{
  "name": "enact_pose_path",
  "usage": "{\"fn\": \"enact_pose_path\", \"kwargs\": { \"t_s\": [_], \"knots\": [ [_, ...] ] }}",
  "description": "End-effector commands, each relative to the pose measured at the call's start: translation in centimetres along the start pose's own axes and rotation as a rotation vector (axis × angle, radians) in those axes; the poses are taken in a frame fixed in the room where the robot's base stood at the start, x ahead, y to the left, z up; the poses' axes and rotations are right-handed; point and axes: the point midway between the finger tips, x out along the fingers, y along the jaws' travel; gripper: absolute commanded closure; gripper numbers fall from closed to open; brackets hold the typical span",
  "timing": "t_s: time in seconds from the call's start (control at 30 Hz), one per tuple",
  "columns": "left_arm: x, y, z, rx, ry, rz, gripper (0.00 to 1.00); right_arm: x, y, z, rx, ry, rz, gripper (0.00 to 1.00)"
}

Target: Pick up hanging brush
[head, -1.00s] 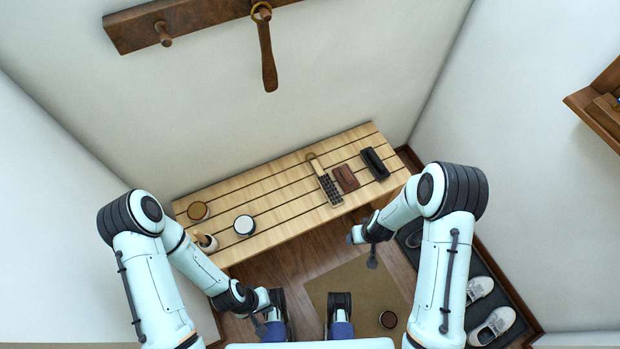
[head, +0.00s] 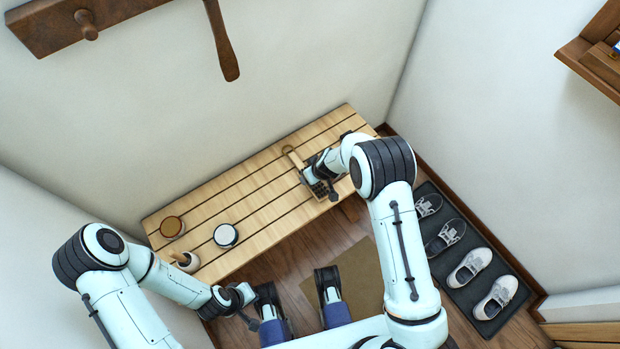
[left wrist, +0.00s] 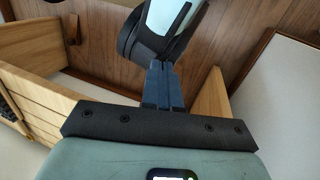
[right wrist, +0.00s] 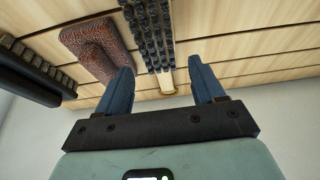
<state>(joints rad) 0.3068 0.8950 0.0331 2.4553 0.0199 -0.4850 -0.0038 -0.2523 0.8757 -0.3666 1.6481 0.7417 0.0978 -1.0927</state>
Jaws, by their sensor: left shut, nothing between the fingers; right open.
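A brush with a pale wooden handle (head: 292,156) and rows of dark bristles (right wrist: 150,32) lies on the slatted bench (head: 265,190). Nothing I see shows it hanging. My right gripper (head: 318,186) is over the bench at the brush and hides part of it in the head view. In the right wrist view, my right gripper (right wrist: 163,82) is open, with the brush lying beyond and between the fingertips. I cannot tell whether they touch it. My left gripper (head: 250,318) is low at the left, shut and empty, and its closed fingers show in the left wrist view (left wrist: 162,85).
A reddish-brown brush (right wrist: 100,50) and a black brush (right wrist: 35,75) lie beside it. Two round tins (head: 172,227) (head: 226,235) and a cup (head: 187,262) are at the bench's left. A shoehorn (head: 223,45) hangs above. Shoes (head: 470,268) stand on a right-hand tray (head: 462,300).

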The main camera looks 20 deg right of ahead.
Motion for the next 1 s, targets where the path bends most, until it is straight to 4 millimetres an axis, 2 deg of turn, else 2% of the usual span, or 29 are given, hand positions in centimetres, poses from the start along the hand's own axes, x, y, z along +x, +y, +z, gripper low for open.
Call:
{"fn": "enact_pose_path", "kwargs": {
  "t_s": [0.2, 0.33, 1.0],
  "knots": [
    [1.3, -0.5, -1.7, -0.005, 0.048, -0.003, 1.00, 3.6, 0.2, 0.4, -0.001, -0.003, 0.000, 0.32],
    [1.5, -0.6, -2.3, -0.006, 0.064, -0.004, 1.00, 4.7, 0.2, 0.3, -0.002, -0.001, 0.000, 0.32],
    [1.9, -0.7, -2.4, -0.006, 0.065, -0.004, 1.00, 5.1, 0.3, 0.4, 0.000, -0.001, 0.000, 0.32]
  ]
}}
